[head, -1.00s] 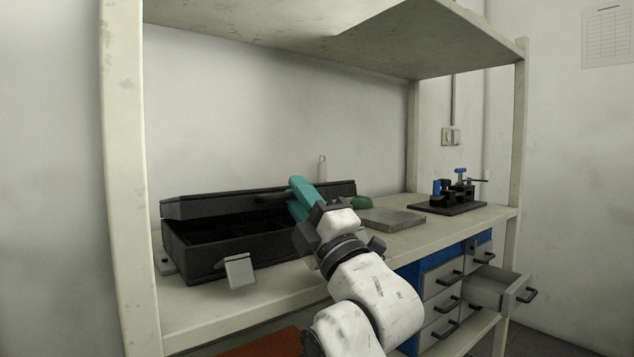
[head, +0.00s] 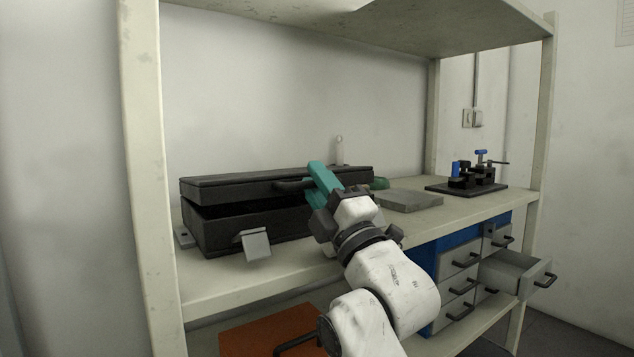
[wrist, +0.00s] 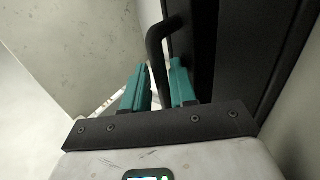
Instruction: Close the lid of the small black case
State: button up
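The small black case (head: 220,232) sits on the shelf's left side. Its lid (head: 235,190) is low but not flush, with a dark gap showing at the front left. A black handle (head: 293,184) stands on the lid's front and also shows in the wrist view (wrist: 154,48). My gripper (head: 318,170) has teal fingers and is at the lid's front edge, right of the handle's middle. In the wrist view the two fingers (wrist: 158,72) are apart, with the handle's end between or just beyond them; contact cannot be told. The right part of the case is hidden behind my gripper.
A grey latch plate (head: 254,245) hangs at the case's front. A bottle (head: 339,150) stands behind. An open drawer (head: 515,273) juts out below right.

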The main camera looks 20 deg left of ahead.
jog(key=b+v, duration=0.4)
jog(key=v, duration=0.6)
jog(key=shift+s, duration=0.15)
jog(key=shift+d+f, duration=0.1)
jog(key=shift+d, duration=0.05)
jog(key=shift+c, duration=0.2)
